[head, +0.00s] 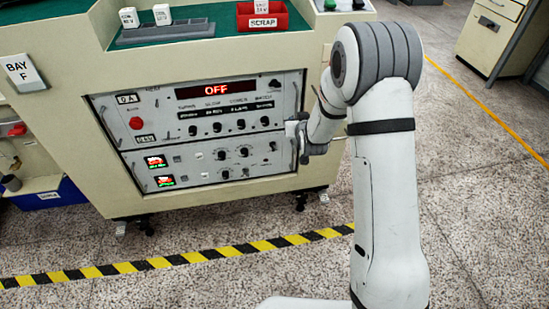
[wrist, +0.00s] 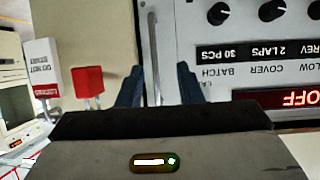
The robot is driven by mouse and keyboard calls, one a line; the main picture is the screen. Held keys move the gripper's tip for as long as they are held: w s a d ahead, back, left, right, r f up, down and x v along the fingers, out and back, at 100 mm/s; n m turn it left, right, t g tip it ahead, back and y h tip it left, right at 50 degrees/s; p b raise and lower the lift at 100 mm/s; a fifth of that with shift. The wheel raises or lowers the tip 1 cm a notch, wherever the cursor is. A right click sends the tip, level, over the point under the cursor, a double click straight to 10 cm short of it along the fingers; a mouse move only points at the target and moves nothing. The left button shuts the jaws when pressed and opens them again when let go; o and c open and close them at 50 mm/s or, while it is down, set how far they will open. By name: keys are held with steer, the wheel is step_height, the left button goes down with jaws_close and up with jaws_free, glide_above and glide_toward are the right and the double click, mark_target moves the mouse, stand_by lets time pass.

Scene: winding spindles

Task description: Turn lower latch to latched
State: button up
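The control panel (head: 210,112) with a red OFF display fills the cabinet front; its right side also shows upside down in the wrist view (wrist: 240,75). My gripper (head: 296,130) is at the panel's right edge, partly hidden by my arm. In the wrist view my gripper (wrist: 160,85) has its two dark blue fingers apart, with a pale upright handle bar (wrist: 152,50) appearing between them. No gap or contact in depth can be judged. I cannot make out a latch for certain; a red block on a stem (wrist: 88,82) stands beside the handle in the wrist view.
A white and red tag reading DO NOT START (wrist: 42,65) is left of the red block in the wrist view. A red SCRAP bin (head: 262,18) sits on the green bench top. Yellow-black floor tape (head: 150,264) runs before the cabinet.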

steer(key=w+a+f+t+y+b, duration=0.1)
steer(key=a+f+b, duration=0.1)
steer(key=f, duration=0.4)
steer(key=w+a+f+t+b, duration=0.1)
steer(key=f+b, duration=0.1)
steer(key=f, duration=0.4)
steer(key=n+t+y+b, duration=0.1)
steer(key=t+y+b, duration=0.1)
steer(key=t+b, duration=0.15)
glide_toward(274, 148)
steer(key=shift+g, duration=0.45)
steer(key=x, duration=0.3)
steer(key=b+x, duration=0.1)
steer(key=x, duration=0.1)
steer(key=r+b+x, duration=0.1)
steer(key=x, duration=0.2)
steer(key=shift+w, duration=0.3)
jaws_close()
